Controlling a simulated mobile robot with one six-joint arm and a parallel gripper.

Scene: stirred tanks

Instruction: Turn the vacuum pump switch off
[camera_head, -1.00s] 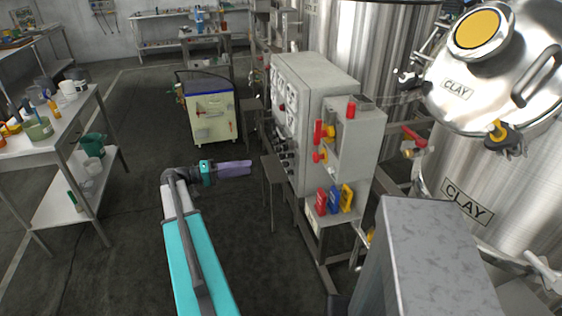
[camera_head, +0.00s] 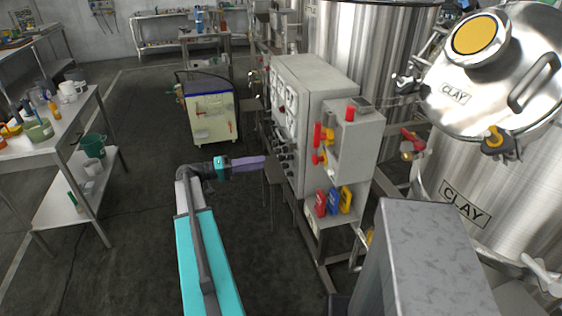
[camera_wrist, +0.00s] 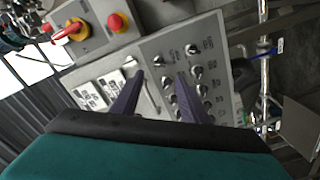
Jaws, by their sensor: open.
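A grey control cabinet (camera_head: 318,80) stands right of centre in the head view, its switch panel facing left toward my gripper. In the wrist view the switch panel (camera_wrist: 222,62) carries several dark rotary knobs with small labels (camera_wrist: 207,43). The labels are too small to read, so I cannot tell which knob is the vacuum pump switch. My gripper (camera_head: 264,162) has purple fingers and is open and empty, just in front of the lower panel in the head view. In the wrist view my gripper (camera_wrist: 157,80) points at the panel, its fingers overlapping the knob area; contact is unclear.
White meters (camera_wrist: 97,90) sit beside the knobs. A red-and-yellow switch (camera_wrist: 72,31) and red button (camera_wrist: 117,22) are on an adjoining box. A narrow stand (camera_head: 273,172) is close to my gripper. Steel tanks (camera_head: 365,45) stand behind; open floor (camera_head: 140,180) lies left.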

